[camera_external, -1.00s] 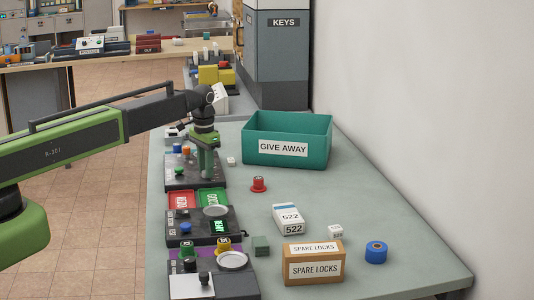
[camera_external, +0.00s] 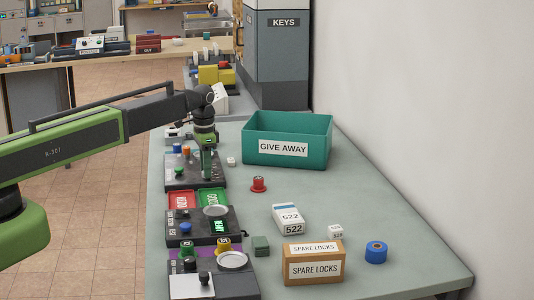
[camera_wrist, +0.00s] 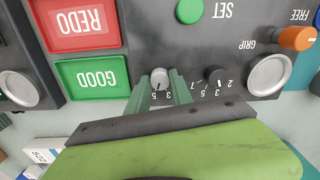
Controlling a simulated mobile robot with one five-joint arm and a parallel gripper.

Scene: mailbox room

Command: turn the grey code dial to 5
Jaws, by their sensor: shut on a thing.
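The grey code dial (camera_wrist: 159,78) sits on the dark panel, in the middle of the wrist view. My gripper (camera_wrist: 158,88) is shut on it, with one green finger on each side. The digits 5 and 3 show just below the dial, between the fingers; other marks of its scale are hidden. I cannot tell for sure which digit the dial points to. In the external view my gripper (camera_external: 207,170) reaches down to the right part of the dark panel (camera_external: 182,184), and the dial is hidden there.
Beside the dial are a black knob (camera_wrist: 212,75) with its own digits, a green SET button (camera_wrist: 189,9), a green GOOD tray (camera_wrist: 92,78) and a red REDO tray (camera_wrist: 80,22). The teal GIVE AWAY bin (camera_external: 318,150) stands to the right.

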